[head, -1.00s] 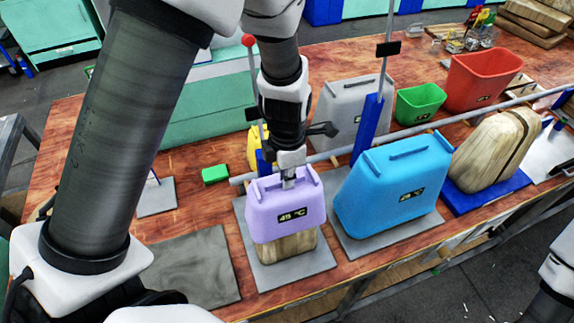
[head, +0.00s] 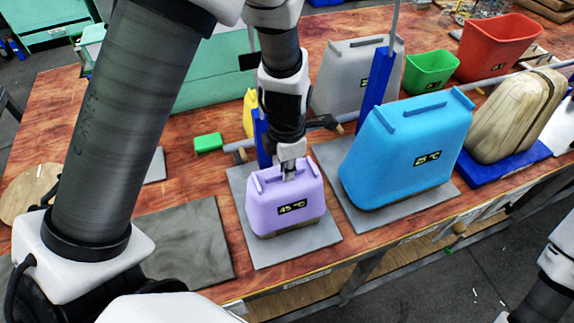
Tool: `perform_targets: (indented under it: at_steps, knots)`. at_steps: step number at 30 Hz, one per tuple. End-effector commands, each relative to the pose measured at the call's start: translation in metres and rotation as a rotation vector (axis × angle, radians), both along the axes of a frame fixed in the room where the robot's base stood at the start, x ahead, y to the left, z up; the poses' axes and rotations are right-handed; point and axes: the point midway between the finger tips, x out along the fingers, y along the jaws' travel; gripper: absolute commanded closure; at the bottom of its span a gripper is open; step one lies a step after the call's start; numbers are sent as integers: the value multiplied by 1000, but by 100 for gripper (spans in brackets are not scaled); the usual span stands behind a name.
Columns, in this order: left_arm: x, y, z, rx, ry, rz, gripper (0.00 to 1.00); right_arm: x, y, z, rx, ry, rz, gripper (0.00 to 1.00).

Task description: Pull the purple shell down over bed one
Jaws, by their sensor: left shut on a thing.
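The purple shell (head: 268,211), marked 45 °C, sits low over a wooden form on a grey plate (head: 254,250). Only a thin strip of the wood shows under the shell's lower edge, so the form is almost wholly covered. I take this form and plate to be bed one. My left gripper (head: 289,170) comes down from above and is shut on the top of the purple shell; the fingertips are partly hidden there. My right arm shows at the lower right edge, but its gripper is out of view.
A blue shell (head: 400,155) marked 25 °C stands close to the right on its own plate. Behind are a grey shell (head: 345,75), a green bin (head: 432,72) and a red bin (head: 497,48). A bare wooden form (head: 515,115) is at right. A dark plate (head: 185,245) lies clear at left.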

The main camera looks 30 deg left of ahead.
Motion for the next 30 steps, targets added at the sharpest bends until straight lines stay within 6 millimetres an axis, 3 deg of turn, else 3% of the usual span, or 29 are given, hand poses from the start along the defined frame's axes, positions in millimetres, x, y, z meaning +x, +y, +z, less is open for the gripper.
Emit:
perform_targets:
  at_steps: [30]
  knots:
    - [0, 0, -10, 0, 0, -1, 100, 0, 0, -4, 0, 0, 0, 100]
